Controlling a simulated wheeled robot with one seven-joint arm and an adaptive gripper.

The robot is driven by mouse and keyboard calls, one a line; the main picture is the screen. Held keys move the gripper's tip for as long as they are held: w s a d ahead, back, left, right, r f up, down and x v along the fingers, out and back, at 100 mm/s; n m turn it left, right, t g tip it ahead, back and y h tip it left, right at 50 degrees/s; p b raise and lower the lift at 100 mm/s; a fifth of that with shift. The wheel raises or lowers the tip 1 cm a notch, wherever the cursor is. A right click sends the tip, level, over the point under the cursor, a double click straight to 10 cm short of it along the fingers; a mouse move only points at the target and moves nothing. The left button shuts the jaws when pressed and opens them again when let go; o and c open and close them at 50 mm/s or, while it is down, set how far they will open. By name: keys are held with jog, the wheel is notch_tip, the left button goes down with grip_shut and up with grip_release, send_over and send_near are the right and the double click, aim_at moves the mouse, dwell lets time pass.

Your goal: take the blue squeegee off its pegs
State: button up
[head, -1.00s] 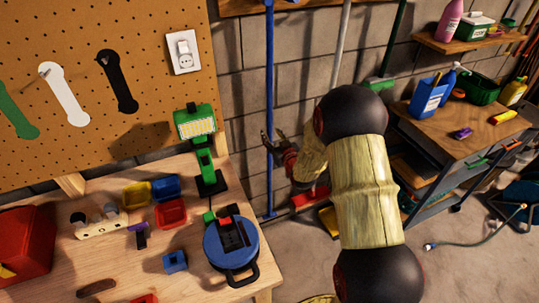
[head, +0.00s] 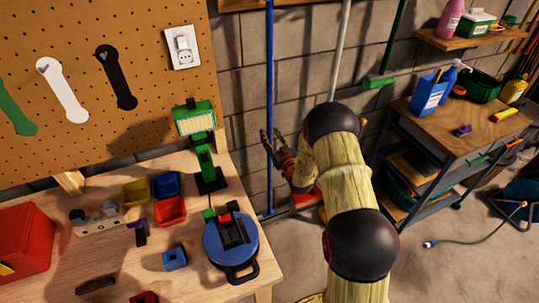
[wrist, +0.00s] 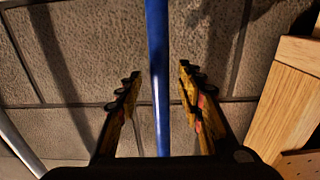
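The blue squeegee (head: 270,80) hangs upright against the block wall, its long handle running down beside the workbench; its top end and pegs are out of the head view. My gripper (head: 271,138) is at the lower part of the handle. In the wrist view, the blue handle (wrist: 156,45) runs between the two fingers of my gripper (wrist: 159,72). The fingers are spread, with a gap on each side of the handle, and hold nothing.
A workbench (head: 190,265) with a work light (head: 196,122) and a blue cable reel (head: 231,243) stands close on the left. A white pole (head: 340,50) and a green-headed broom (head: 379,82) hang to the right. A cart (head: 470,130) stands further right.

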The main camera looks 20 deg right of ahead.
jog(key=shift+w, duration=0.8)
jog(key=shift+c, duration=0.2)
grip_shut()
dwell(0.5)
